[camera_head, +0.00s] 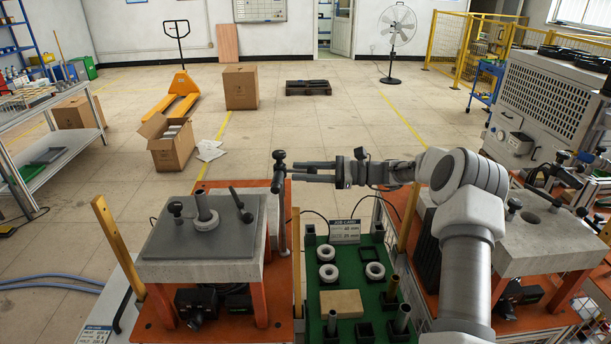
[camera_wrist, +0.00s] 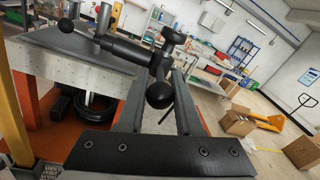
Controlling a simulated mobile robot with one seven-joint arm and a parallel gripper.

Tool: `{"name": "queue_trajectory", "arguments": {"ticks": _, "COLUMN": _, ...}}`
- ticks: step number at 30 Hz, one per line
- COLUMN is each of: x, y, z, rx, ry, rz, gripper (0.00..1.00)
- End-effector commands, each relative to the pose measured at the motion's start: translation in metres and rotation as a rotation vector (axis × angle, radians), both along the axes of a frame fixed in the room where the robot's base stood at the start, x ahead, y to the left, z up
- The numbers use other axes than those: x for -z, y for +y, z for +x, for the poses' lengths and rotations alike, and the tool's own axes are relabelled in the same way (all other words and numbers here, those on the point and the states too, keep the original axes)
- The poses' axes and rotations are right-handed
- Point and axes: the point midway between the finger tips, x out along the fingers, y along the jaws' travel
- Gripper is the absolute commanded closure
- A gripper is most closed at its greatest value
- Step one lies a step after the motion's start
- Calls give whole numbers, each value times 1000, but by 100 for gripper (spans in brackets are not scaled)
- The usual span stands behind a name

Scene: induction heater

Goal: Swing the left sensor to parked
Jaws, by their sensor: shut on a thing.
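The left sensor stands at the right edge of the left heater (camera_head: 205,235), as a slim upright post (camera_head: 280,215) with a dark head (camera_head: 279,157) on top. My gripper (camera_head: 292,172) reaches in from the right and is shut on the sensor's dark upper part. In the wrist view, my two fingers (camera_wrist: 158,100) close around the sensor's black arm, with a round black knob (camera_wrist: 160,95) between them. A black T-shaped end (camera_wrist: 173,37) shows just beyond. The dark arm extends to the left over the heater's plate. The exact contact is partly hidden by the knob.
The left heater's grey plate carries an upright metal cylinder (camera_head: 204,206) and black-knobbed rods. A green tray (camera_head: 318,298) with white rings, a tan block and posts lies right of the post. Yellow uprights (camera_head: 117,245) flank the left heater. A second heater (camera_head: 545,240) stands right.

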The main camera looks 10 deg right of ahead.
Motion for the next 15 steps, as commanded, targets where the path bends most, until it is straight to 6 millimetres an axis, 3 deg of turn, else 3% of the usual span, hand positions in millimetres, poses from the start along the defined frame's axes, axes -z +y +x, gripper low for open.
{"name": "queue_trajectory", "arguments": {"ticks": 15, "x": 0, "y": -1, "z": 7, "rx": -107, "ry": -2, "rz": 0, "gripper": 100}}
